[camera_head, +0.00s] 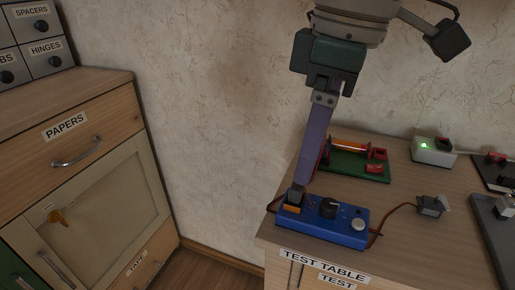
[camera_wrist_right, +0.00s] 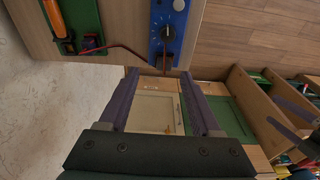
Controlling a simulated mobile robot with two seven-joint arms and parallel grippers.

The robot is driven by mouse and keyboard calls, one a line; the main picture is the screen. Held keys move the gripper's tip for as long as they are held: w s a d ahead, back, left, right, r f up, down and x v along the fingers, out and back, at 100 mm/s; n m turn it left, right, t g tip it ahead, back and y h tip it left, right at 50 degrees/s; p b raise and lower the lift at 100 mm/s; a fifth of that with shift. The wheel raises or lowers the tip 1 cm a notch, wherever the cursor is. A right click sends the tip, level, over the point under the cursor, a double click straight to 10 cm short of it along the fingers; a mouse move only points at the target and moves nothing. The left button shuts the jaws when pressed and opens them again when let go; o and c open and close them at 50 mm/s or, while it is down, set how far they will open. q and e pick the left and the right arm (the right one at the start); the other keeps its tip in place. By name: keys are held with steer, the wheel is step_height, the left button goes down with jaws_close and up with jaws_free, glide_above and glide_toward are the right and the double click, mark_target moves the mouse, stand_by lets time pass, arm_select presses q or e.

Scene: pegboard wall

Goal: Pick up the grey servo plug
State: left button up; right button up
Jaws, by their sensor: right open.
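A blue box (camera_head: 330,220) with a black knob sits near the front left corner of the test table. In the right wrist view, a small dark grey block (camera_wrist_right: 164,63), apparently the servo plug, sits at the end of the blue box (camera_wrist_right: 170,25). My right gripper (camera_head: 296,192) reaches down to the left end of the box, by an orange patch; its fingertips hide part of that end. In the wrist view my right gripper (camera_wrist_right: 159,75) is open, fingers either side of the block and apart from it. My left gripper (camera_wrist_right: 280,110) seems to show at the right edge, fingers apart.
A grey servo (camera_head: 431,206) with a red-brown wire lies right of the blue box on the test table (camera_head: 400,240). A green board (camera_head: 350,165) with an orange coil stands behind. A white box (camera_head: 432,153) with a green light is farther back. A drawer cabinet (camera_head: 110,115) stands left.

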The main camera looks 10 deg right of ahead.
mark_target(296, 194)
steer(key=f, duration=0.2)
steer(key=a+f+b, duration=0.1)
steer(key=f, duration=0.1)
steer(key=shift+f, duration=0.3)
steer(key=shift+c, duration=0.2)
jaws_close()
